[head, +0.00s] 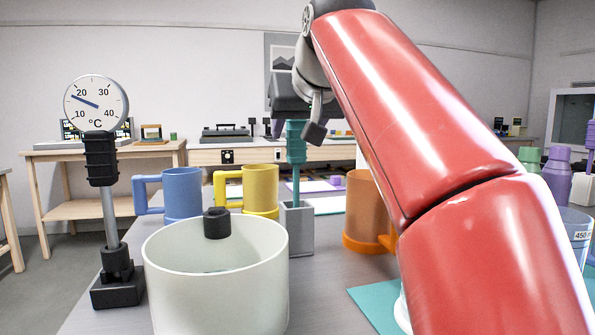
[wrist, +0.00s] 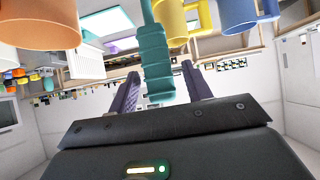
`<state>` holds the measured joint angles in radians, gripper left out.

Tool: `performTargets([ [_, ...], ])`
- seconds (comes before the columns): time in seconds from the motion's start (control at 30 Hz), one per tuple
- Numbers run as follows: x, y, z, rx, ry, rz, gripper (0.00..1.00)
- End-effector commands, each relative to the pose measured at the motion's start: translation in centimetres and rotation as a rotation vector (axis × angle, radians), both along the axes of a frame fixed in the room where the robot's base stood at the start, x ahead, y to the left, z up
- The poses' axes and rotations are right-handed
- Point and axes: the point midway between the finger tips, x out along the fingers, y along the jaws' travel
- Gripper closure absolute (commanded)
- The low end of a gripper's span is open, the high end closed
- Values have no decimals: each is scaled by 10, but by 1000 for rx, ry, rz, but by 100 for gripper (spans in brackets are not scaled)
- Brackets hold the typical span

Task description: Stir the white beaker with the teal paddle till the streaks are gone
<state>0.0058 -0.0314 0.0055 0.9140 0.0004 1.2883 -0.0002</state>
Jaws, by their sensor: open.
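The white beaker (head: 216,285) stands upright at the front of the bench in the head view. A little of its inside shows, with a faint teal patch low down; streaks cannot be made out clearly. The teal paddle (head: 295,165) stands upright in a grey square holder (head: 296,230) behind and right of the beaker. My gripper (head: 303,125) is at the top of the paddle. In the wrist view, the paddle's ribbed teal handle (wrist: 155,65) lies between the two spread fingers of my gripper (wrist: 160,75), which is open around it. The paddle's lower end is hidden in the holder.
A black block (head: 217,223) sits at the beaker's far rim. A dial thermometer (head: 97,103) stands on the left. My red arm covers much of the right side.

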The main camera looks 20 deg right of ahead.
Motion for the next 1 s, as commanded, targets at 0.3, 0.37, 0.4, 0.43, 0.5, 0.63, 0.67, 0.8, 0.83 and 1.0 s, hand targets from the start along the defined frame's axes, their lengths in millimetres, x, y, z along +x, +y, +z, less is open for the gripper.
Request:
performTargets([
  [0.3, 0, 0, 0, 0, 0, 0, 51],
  [0.37, 0, 0, 0, 0, 0, 0, 51],
  [0.4, 0, 0, 0, 0, 0, 0, 51],
  [0.43, 0, 0, 0, 0, 0, 0, 51],
  [0.5, -1, 0, 1, 0, 0, 0, 51],
  [0.63, 0, 0, 1, 0, 0, 0, 51],
  [0.67, 0, 0, 0, 0, 0, 0, 51],
  [0.8, 0, 0, 0, 0, 0, 0, 55],
  [0.83, 0, 0, 0, 0, 0, 0, 59],
  [1.0, 0, 0, 0, 0, 0, 0, 81],
])
